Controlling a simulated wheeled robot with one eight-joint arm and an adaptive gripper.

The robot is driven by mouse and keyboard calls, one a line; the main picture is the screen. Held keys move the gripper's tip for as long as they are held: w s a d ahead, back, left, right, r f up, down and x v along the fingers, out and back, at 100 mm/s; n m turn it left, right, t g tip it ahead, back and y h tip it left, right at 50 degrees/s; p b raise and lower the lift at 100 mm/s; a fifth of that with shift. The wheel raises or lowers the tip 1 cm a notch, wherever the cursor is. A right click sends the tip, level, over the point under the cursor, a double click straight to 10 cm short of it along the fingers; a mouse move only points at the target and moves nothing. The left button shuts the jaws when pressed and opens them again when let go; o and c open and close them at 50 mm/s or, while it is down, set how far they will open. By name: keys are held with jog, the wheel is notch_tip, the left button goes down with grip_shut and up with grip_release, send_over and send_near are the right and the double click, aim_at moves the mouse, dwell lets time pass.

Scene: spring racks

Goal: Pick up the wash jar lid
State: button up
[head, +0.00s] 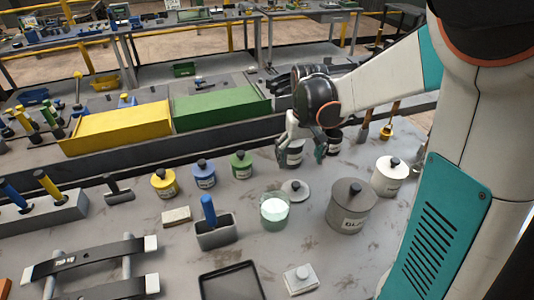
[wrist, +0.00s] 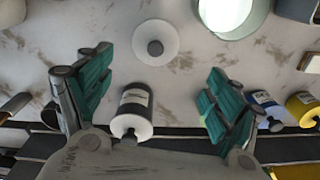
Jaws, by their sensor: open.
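The wash jar lid (head: 295,191) is a flat pale disc with a dark knob. It lies on the bench beside the wash jar (head: 274,224), an open glass with pale green liquid. In the wrist view the lid (wrist: 140,49) is near the top middle, with the wash jar (wrist: 224,30) to its right. My gripper (head: 304,150) is open and empty, above and behind the lid in the head view. In the wrist view the fingers of my gripper (wrist: 158,85) are spread wide, and the lid lies beyond their tips, not between them.
A black jar with a white label (wrist: 136,101) shows between my fingers. A grey lidded pot (head: 349,212) and a white pot (head: 389,180) stand right of the lid. Blue (head: 203,178) and green (head: 241,168) jars stand left. A green bin (head: 222,108) is behind.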

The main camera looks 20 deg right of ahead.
aim_at(297, 186)
jog(key=f+b, duration=0.1)
jog(key=f, duration=0.2)
jog(key=f+b, duration=0.1)
jog(key=f, duration=0.3)
jog(key=f+b, duration=0.1)
jog(key=f, duration=0.2)
jog(key=shift+w+d+f, duration=0.2)
jog(key=shift+w+d, duration=0.1)
jog(key=shift+w, duration=0.1)
notch_tip(297, 186, down, 5)
jog(key=shift+w+d+f+b, duration=0.1)
jog(key=shift+b, duration=1.15)
jog(key=c, duration=0.8)
